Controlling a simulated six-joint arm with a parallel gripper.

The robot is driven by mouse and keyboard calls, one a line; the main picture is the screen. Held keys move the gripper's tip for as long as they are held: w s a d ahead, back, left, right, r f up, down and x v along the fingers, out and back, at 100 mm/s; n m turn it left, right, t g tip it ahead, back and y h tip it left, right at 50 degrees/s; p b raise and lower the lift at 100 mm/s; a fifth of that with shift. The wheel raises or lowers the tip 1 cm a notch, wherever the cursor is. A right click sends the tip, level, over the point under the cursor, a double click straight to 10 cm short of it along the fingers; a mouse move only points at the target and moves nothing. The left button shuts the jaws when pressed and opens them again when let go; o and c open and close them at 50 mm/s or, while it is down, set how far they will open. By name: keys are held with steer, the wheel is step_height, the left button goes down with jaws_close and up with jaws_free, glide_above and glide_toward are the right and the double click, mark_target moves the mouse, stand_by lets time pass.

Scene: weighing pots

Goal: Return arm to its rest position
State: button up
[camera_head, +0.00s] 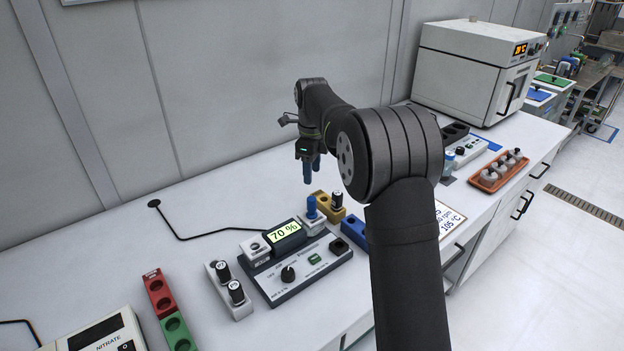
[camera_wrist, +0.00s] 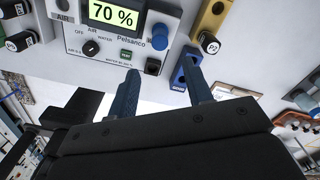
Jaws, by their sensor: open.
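My gripper (camera_head: 312,172) hangs above the white bench in the head view, its blue fingers pointing down, apart from everything below. In the wrist view my gripper (camera_wrist: 162,88) shows two separated fingers with nothing between them. Below it stands the grey meter (camera_head: 300,268) with a display reading 70 %; it also shows at the top of the wrist view (camera_wrist: 112,48). A blue-capped piece (camera_head: 311,206) stands by the meter's right back corner. My forearm hides part of the bench on the right.
A yellow block (camera_head: 327,203) holds a dark-capped vial. A light block (camera_head: 222,279) with dark-capped vials stands left of the meter. Red (camera_head: 158,292) and green (camera_head: 178,332) blocks lie further left. An oven (camera_head: 470,72) and an orange tray of pots (camera_head: 498,170) are at right.

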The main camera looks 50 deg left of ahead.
mark_target(312, 198)
stand_by(0.4)
step_height(312, 198, down, 12)
steer(key=shift+r, duration=2.05)
steer(key=shift+f, duration=0.1)
